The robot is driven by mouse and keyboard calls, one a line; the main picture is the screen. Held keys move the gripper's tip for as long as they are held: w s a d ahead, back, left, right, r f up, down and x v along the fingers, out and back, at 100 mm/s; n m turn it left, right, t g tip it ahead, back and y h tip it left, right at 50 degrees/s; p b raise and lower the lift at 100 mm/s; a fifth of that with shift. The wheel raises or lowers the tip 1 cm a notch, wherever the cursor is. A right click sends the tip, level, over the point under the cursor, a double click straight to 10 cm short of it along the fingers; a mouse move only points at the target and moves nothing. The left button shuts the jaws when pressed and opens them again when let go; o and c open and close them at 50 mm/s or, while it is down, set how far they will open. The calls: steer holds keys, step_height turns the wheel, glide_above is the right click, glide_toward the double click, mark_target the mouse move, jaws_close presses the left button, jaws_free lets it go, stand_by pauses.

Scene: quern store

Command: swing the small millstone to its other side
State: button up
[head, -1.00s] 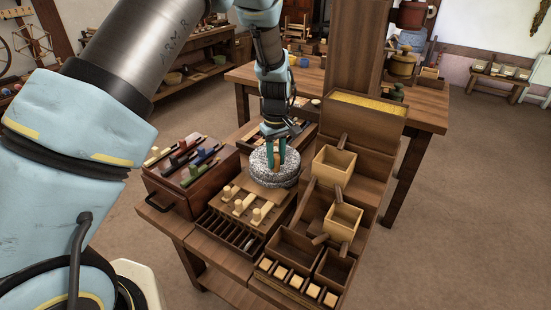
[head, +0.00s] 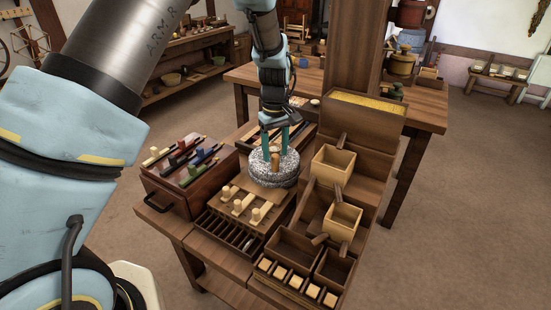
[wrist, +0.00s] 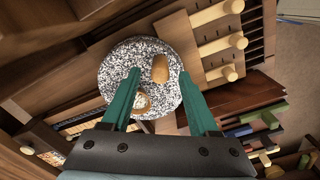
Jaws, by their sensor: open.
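The small millstone (head: 262,180) is a round, speckled grey stone lying flat on the wooden bench. A short upright wooden handle (head: 276,160) stands on its top near the edge facing the head camera. My gripper (head: 275,150) is open above the stone, its teal fingers apart. In the wrist view, the handle (wrist: 160,69) lies between the fingertips (wrist: 160,76), with a gap on each side. Whether the fingertips still reach down beside the handle is hard to tell.
A rack with pale wooden pegs (head: 240,207) is close in front of the stone. A box with coloured pieces (head: 185,165) stands left. Open wooden boxes (head: 333,165) and a tall wooden post (head: 354,50) crowd the right.

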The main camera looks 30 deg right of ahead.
step_height(320, 180, up, 8)
steer(key=shift+f+b, duration=0.1)
steer(key=shift+b, duration=0.35)
steer(key=w+a+r, duration=0.2)
steer(key=a, duration=0.9)
steer(key=w+a+r, duration=0.1)
steer(key=w+a, duration=0.1)
steer(key=a, duration=0.9)
steer(key=s+a, duration=0.4)
steer(key=a, duration=0.5)
steer(key=s+a+m+t, duration=0.1)
steer(key=s+a, duration=0.3)
steer(key=a, duration=0.5)
steer(key=shift+r+t+p, duration=0.3)
steer(key=shift+r+p, duration=0.05)
steer(key=shift+p, duration=0.1)
